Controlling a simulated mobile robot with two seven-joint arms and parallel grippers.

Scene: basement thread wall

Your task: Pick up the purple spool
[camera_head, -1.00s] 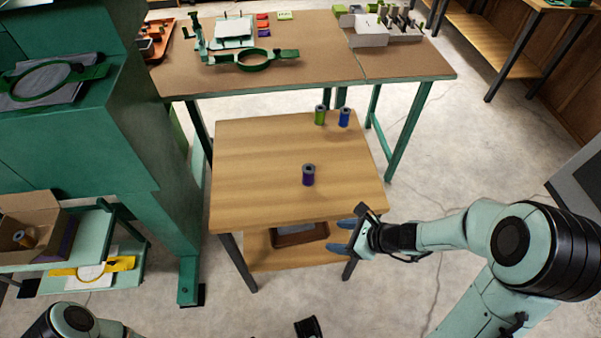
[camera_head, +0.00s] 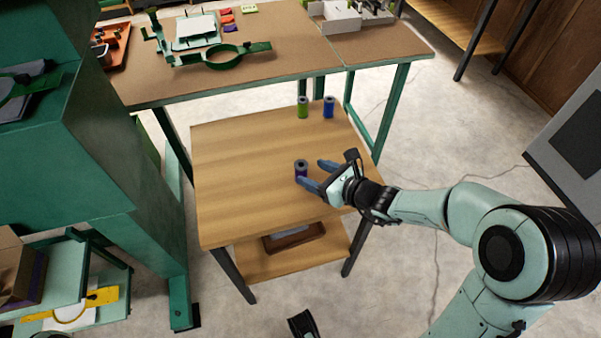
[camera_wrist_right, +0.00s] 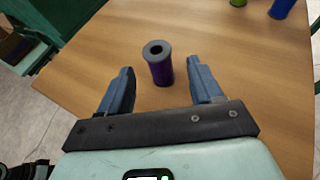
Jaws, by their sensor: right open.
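The purple spool (camera_head: 301,169) stands upright on the small wooden table (camera_head: 235,190), right of its middle. In the right wrist view the purple spool (camera_wrist_right: 159,64) shows its grey top with a dark hole. My right gripper (camera_head: 315,173) is open just right of the spool in the head view. In the right wrist view the fingers of my right gripper (camera_wrist_right: 162,82) are spread, and the spool stands between and slightly beyond their tips. I cannot tell whether a finger touches it.
A green spool (camera_head: 303,107) and a blue spool (camera_head: 328,107) stand at the table's far edge. A larger workbench (camera_head: 290,50) with hoops and boxes is behind. A green cabinet (camera_head: 100,150) stands left. The table's left half is clear.

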